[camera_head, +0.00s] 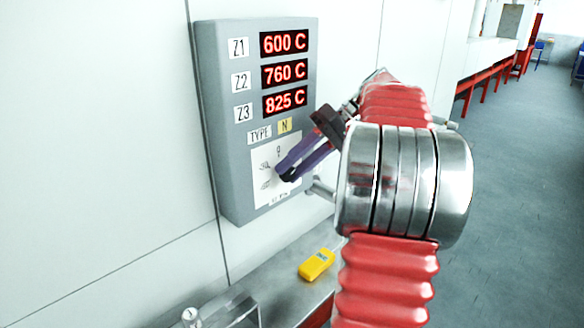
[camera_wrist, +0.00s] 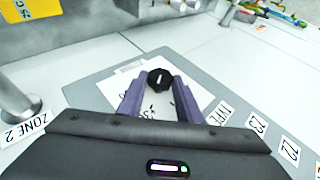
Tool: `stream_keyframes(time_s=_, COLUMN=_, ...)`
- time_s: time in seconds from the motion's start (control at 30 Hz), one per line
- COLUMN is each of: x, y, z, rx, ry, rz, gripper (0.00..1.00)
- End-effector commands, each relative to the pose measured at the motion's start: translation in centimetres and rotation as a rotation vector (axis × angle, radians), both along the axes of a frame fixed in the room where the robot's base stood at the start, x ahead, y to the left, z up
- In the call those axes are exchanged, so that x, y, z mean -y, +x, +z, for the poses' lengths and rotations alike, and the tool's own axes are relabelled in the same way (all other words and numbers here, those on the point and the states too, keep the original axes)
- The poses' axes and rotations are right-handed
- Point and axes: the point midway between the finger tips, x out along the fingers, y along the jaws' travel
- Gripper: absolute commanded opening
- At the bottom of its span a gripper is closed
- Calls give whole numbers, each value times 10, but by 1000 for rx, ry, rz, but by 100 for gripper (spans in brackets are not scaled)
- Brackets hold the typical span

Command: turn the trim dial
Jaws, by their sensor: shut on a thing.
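The trim dial (camera_wrist: 160,79) is a small black knob with a white pointer line. It sits on the white scale plate (camera_head: 263,185) low on the grey control box. In the wrist view its pointer line runs across the knob at a slant. My gripper (camera_head: 283,172) has its purple fingers at the plate. In the wrist view the gripper (camera_wrist: 160,84) has one finger on each side of the dial, closed on it. In the head view the fingers hide most of the dial and part of the scale.
The grey control box (camera_head: 225,130) is on a pale wall, with red displays reading 600 C, 760 C and 825 C. A yellow handheld device (camera_head: 316,264) lies on the metal ledge below. Open floor (camera_head: 510,180) lies to the right.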

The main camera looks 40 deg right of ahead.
Motion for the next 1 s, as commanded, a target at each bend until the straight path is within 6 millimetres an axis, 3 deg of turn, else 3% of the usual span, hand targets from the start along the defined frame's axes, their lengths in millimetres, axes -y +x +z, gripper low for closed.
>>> stream_keyframes(time_s=0.43, x=2, y=0, z=-2, rx=-2, ry=11, rz=-4, gripper=10)
stream_keyframes(time_s=0.47, x=2, y=0, z=-2, rx=-3, ry=12, rz=-4, gripper=33)
stream_keyframes(time_s=0.5, x=2, y=0, z=-2, rx=-3, ry=12, rz=-4, gripper=36)
stream_keyframes(time_s=0.7, x=1, y=0, z=-1, rx=-2, ry=12, rz=-3, gripper=50)
stream_keyframes(time_s=1.0, x=1, y=0, z=-1, rx=-2, ry=11, rz=-1, gripper=51)
